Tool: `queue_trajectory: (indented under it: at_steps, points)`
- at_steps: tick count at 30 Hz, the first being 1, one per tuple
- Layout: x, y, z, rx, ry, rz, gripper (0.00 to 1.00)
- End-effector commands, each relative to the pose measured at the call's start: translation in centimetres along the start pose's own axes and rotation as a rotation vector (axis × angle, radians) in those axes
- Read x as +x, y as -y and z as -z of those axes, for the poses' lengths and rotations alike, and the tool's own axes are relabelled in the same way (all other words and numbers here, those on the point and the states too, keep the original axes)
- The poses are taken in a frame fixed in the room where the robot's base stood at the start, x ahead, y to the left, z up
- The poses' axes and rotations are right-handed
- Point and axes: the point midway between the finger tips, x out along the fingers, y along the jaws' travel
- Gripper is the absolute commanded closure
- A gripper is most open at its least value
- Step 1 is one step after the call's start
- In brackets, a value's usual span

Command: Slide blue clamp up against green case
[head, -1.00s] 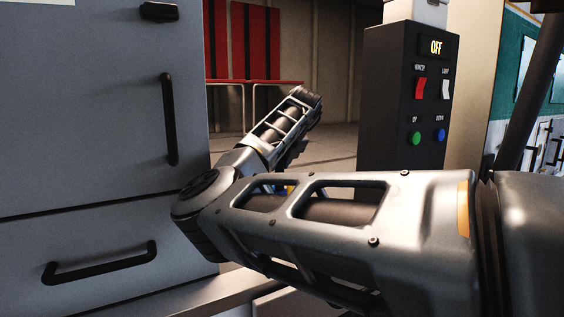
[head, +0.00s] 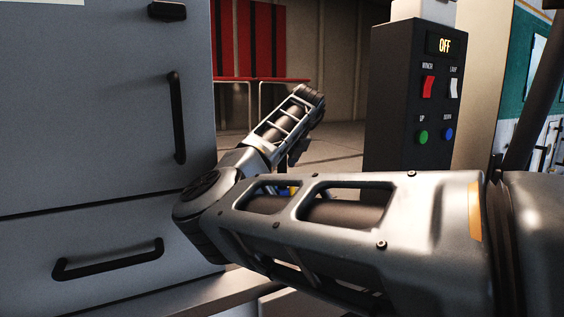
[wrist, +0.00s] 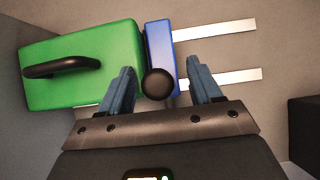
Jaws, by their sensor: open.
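In the wrist view the green case (wrist: 113,62), with a dark handle, lies on a grey surface at the left. The blue clamp (wrist: 160,48) stands just to its right, with a dark round knob (wrist: 157,84) toward my gripper. Only a very thin gap, if any, shows between clamp and case; I cannot tell whether they touch. My gripper (wrist: 163,72) is open. Its left finger is by the case's near right corner and its right finger is right of the clamp, with the knob between them. In the head view my arm hides most of this area.
White strips (wrist: 215,30) mark the surface right of the clamp, which is otherwise clear there. A dark block (wrist: 306,125) is at the right edge. In the head view a grey drawer cabinet (head: 100,120) stands left and a black control box (head: 412,100) reading OFF stands right.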

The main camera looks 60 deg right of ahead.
Motion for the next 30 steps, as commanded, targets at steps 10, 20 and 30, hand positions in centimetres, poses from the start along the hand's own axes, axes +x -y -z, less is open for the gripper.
queue_trajectory:
  at_steps: [10, 20, 30]
  points:
    - [-1.9, 0.0, -0.2, 0.001, 0.000, 0.001, 0.36]
    - [-4.2, 0.0, -0.2, 0.001, 0.000, 0.000, 0.36]
    - [-6.7, 0.0, -0.2, 0.000, 0.000, 0.000, 0.36]
